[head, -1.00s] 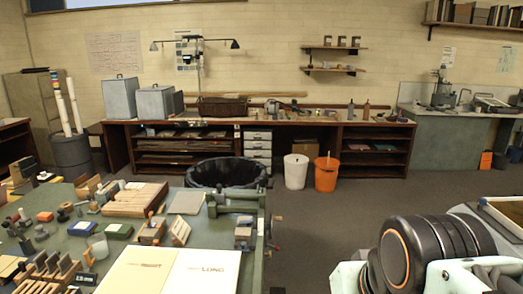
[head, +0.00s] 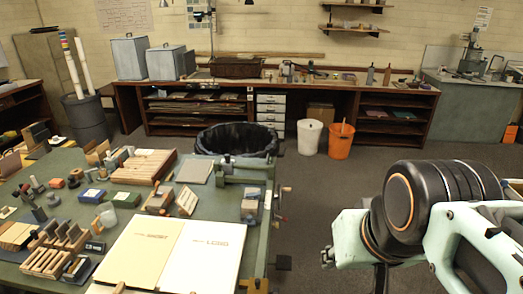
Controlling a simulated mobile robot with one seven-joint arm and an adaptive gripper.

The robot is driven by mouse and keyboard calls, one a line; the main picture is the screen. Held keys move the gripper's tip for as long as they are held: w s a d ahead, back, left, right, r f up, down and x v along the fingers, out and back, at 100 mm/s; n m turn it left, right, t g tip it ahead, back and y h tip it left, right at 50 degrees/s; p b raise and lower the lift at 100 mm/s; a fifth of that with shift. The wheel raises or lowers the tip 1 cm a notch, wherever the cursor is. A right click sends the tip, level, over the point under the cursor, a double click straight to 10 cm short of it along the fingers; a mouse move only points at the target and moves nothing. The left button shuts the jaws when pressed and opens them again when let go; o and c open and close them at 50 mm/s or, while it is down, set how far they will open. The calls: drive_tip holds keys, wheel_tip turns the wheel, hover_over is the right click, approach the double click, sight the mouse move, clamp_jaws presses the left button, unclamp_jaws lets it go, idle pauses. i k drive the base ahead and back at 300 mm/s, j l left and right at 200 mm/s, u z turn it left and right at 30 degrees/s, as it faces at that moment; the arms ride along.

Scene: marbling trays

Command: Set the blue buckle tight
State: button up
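I cannot make out a blue buckle in the head view. A small blue box (head: 93,196) lies on the green worktable (head: 150,228) at the left, but it does not look like a buckle. My arm shows at the right, over the floor and apart from the worktable. The fingers of my gripper are not in view.
A black bin (head: 237,141) stands behind the table. White (head: 309,136) and orange (head: 340,140) bins stand by the back bench (head: 210,90). The middle floor is clear.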

sight(258, 194)
drive_tip(key=i+l+u, duration=0.5)
drive_tip(key=i+l, duration=0.7)
drive_tip(key=i, duration=0.15)
drive_tip(key=l+u, duration=0.25)
drive_tip(key=l, duration=0.15)
drive_tip(key=l+u, duration=0.25)
drive_tip(key=l, duration=0.2)
drive_tip(key=i+j+z, duration=0.4)
drive_tip(key=k+l, duration=0.05)
